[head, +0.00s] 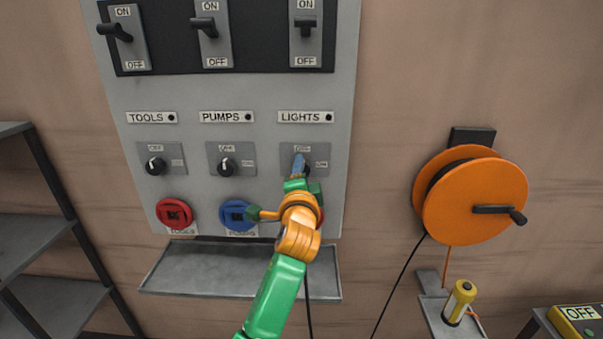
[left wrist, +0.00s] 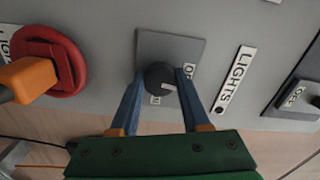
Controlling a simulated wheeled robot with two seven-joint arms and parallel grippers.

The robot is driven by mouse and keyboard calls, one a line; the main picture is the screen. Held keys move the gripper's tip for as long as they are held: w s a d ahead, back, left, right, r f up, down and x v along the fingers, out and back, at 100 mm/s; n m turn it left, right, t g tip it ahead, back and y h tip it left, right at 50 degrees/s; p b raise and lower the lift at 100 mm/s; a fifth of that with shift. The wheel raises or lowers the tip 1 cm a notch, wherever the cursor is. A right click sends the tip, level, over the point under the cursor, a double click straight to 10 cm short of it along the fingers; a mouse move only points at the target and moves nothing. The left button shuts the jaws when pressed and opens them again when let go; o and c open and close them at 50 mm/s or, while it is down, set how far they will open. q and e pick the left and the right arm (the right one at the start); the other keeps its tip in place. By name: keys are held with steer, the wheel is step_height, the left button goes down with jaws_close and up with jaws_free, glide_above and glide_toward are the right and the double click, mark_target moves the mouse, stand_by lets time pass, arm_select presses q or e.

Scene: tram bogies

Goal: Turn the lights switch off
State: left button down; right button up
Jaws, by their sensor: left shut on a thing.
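The grey LIGHTS plate (head: 318,147) is on the wall panel, under the LIGHTS label (head: 300,117). My left gripper (head: 299,165) covers its knob in the head view. In the left wrist view, the black rotary knob (left wrist: 158,76) sits between the blue fingers of my left gripper (left wrist: 160,88), which are shut on it. The knob's white mark points right there, toward a partly covered label beginning with O on the LIGHTS label side. The plate shows ON at its right in the head view. My right gripper is not in view.
TOOLS (head: 156,166) and PUMPS (head: 226,166) knobs are to the left. Large lever switches (head: 306,25) are above. A red socket (left wrist: 68,62) holding an orange plug lies beside the knob in the wrist view. A shelf (head: 200,270) juts out below; an orange reel (head: 480,200) hangs right.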

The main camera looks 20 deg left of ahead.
arm_select(q)
steer(key=shift+f+n, duration=0.1)
steer(key=shift+n, duration=0.7)
steer(key=shift+c, duration=1.9)
jaws_free()
steer(key=b+v, duration=0.2)
steer(key=v, duration=0.5)
